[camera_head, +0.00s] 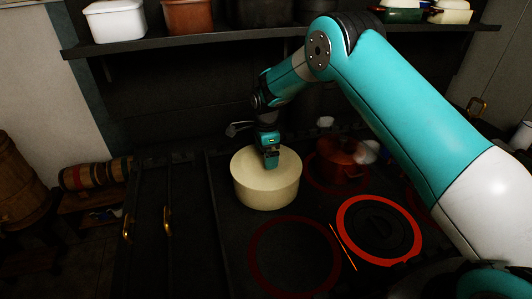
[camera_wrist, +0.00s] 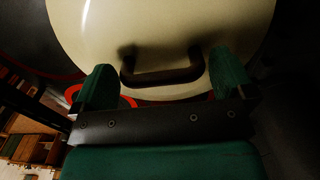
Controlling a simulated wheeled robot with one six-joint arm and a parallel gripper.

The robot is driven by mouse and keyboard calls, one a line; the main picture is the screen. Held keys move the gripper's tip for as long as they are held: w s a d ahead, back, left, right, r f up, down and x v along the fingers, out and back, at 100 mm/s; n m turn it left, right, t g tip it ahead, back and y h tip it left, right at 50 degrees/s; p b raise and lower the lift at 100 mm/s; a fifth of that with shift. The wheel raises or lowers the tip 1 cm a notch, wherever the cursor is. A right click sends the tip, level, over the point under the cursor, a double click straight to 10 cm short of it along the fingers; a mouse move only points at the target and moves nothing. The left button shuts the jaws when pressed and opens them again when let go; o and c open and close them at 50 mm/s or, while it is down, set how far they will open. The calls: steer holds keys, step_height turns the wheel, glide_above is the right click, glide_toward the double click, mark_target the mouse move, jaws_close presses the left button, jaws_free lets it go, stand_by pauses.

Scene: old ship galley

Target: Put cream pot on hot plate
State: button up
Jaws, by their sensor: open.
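The cream pot (camera_head: 265,192) stands on the dark stove top, left of a red pot. In the wrist view its pale lid (camera_wrist: 165,35) fills the upper part, with a dark bar handle (camera_wrist: 162,76) at the near side. My gripper (camera_head: 271,163) is low over the lid. In the wrist view my gripper (camera_wrist: 163,66) is open, with one green finger on each side of the handle; I cannot tell whether they touch it. A hot plate (camera_head: 380,229) with a bright red ring lies bare at the right front.
A dim red ring (camera_head: 295,257) marks a bare burner in front of the pot. The red pot (camera_head: 340,160) stands behind the bright plate. A shelf (camera_head: 190,43) with containers runs above. My arm reaches in from the right.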

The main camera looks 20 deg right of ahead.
step_height(320, 180, up, 12)
steer(key=b, duration=0.4)
steer(key=s+a+r+n, duration=0.2)
steer(key=s+r+n, duration=0.3)
steer(key=s+n, duration=0.15)
steer(key=s+a+r+n+y, duration=0.1)
steer(key=s+n+y, duration=0.1)
steer(key=s+n, duration=0.7)
steer(key=s+a+r+n+y, duration=0.1)
steer(key=s+n, duration=0.8)
steer(key=s, duration=1.4)
steer(key=shift+s+a+r+n+y, duration=0.35)
steer(key=shift+r+y, duration=0.25)
steer(key=shift+r, duration=0.1)
